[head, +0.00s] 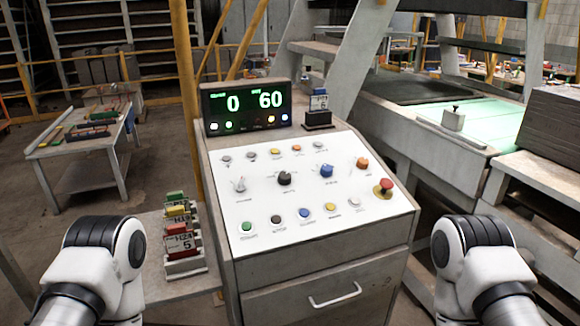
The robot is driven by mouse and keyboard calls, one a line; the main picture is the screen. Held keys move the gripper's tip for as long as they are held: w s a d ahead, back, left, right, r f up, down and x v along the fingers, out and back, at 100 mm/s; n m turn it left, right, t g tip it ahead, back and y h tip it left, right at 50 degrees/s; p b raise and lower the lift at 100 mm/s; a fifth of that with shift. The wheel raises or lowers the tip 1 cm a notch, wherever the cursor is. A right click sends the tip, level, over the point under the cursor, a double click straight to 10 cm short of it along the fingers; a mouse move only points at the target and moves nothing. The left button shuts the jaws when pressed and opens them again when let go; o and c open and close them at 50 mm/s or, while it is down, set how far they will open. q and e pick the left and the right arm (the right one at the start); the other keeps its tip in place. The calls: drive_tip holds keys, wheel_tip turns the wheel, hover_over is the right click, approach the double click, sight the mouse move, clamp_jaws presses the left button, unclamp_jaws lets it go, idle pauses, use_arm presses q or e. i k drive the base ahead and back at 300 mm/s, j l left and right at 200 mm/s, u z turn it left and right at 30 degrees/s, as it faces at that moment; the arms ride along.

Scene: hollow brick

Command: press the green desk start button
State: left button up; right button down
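The control desk (330,255) stands in the middle of the head view with a sloped white panel. The green button (247,227) is at the panel's lower left corner, at the left end of the bottom row. Beside it in that row are black, blue, yellow and white buttons. Nothing covers the green button. Parts of my two arms show at the lower left and lower right, both apart from the desk panel. Neither gripper is in the picture.
A red mushroom button (383,187) sits at the panel's right edge. A display (247,108) reading 0 and 60 stands behind the panel. A rack of labelled blocks (180,235) stands left of the desk. A green conveyor (470,125) is at the right. Space above the panel is clear.

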sight(246, 226)
drive_tip(key=k+j+z, duration=0.35)
drive_tip(key=k+j, duration=0.45)
drive_tip(key=j, duration=0.1)
